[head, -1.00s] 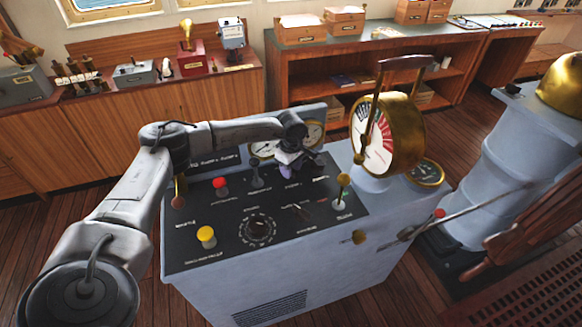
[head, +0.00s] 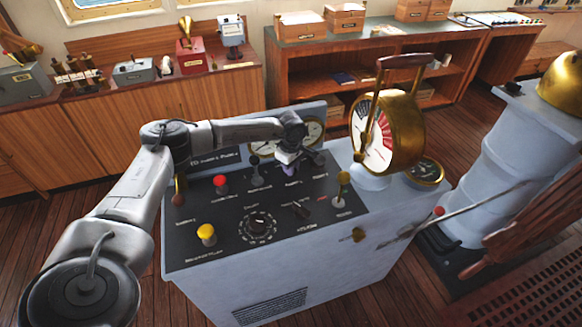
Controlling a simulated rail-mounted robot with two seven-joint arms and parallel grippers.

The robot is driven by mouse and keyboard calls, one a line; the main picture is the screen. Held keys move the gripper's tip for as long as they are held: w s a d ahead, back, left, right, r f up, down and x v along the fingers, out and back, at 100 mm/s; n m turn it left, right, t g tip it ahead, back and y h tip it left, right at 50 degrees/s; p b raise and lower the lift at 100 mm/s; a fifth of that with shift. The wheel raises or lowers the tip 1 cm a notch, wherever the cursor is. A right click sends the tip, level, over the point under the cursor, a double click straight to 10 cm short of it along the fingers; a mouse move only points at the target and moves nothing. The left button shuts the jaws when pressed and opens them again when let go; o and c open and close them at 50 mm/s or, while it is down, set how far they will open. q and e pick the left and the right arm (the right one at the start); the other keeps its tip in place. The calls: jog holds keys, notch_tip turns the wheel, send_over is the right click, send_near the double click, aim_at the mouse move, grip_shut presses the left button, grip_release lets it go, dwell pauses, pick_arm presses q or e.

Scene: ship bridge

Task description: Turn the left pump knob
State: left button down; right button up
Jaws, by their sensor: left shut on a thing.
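The grey control console has a black sloping panel (head: 220,240) with several knobs and levers. My left arm reaches in from the left over the panel. My left gripper (head: 290,165) points down at the panel's back row and is shut on a small knob there, apparently the left pump knob. The fingers and wrist hide most of that knob. A similar dark knob (head: 318,158) stands just right of the gripper. My right gripper is not in view.
A dark lever (head: 255,172) and a red knob (head: 221,183) stand left of the gripper. A yellow knob (head: 206,234) and a round dial (head: 257,226) lie nearer the front. A brass telegraph (head: 388,130) rises at right.

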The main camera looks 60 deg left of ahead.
pick_arm(q)
jog(key=shift+f+m+b, duration=0.15)
jog(key=shift+m+b, duration=0.85)
jog(key=shift+m, duration=0.2)
jog(key=m+b, duration=0.2)
jog(key=m, duration=0.1)
jog(key=shift+s+m, duration=0.15)
jog(key=shift+m, duration=0.15)
jog(key=m+b, duration=0.2)
jog(key=m, duration=0.2)
jog(key=shift+s, duration=0.1)
jog(key=shift+r+m+b, duration=0.25)
jog(key=shift+m+b, duration=0.1)
jog(key=shift+m, duration=0.65)
jog(key=c, duration=1.1)
grip_release()
jog(key=shift+a, duration=0.1)
jog(key=shift+c, duration=0.2)
